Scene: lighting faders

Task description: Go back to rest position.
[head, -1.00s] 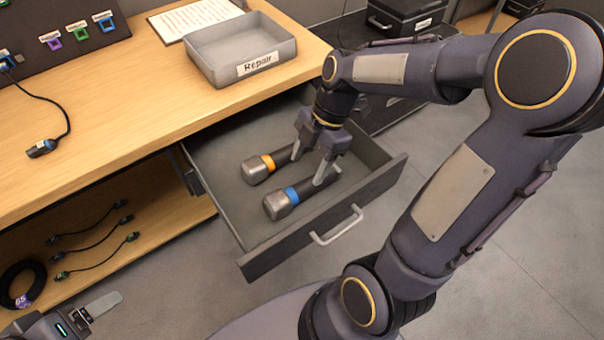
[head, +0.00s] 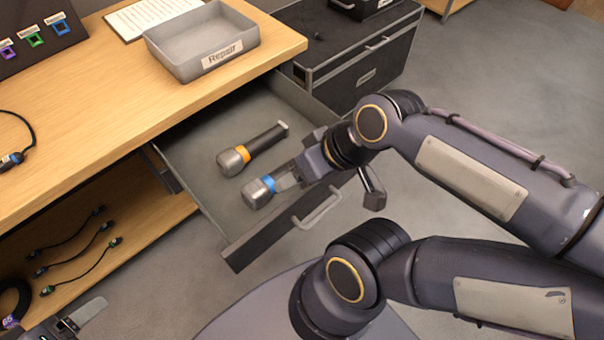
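My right gripper (head: 328,190) is open, its two fingers wide apart, at the front right part of the open drawer (head: 195,160). In the drawer lie two dark microphones with silver heads. The orange-banded microphone (head: 262,143) lies free and fully in view. The blue-banded microphone (head: 258,192) shows its head and band; its handle is hidden behind my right gripper. Nothing is seen between the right fingers. My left gripper (head: 75,318) is cut off at the bottom left corner, and its opening is unclear.
A grey Repair tray (head: 190,70) and a white sheet (head: 150,15) are on the wooden desk (head: 110,100). Several cables (head: 80,240) lie on the lower shelf (head: 130,230). A black case (head: 355,60) stands behind the drawer. The drawer handle (head: 318,212) juts forward; the floor beyond is clear.

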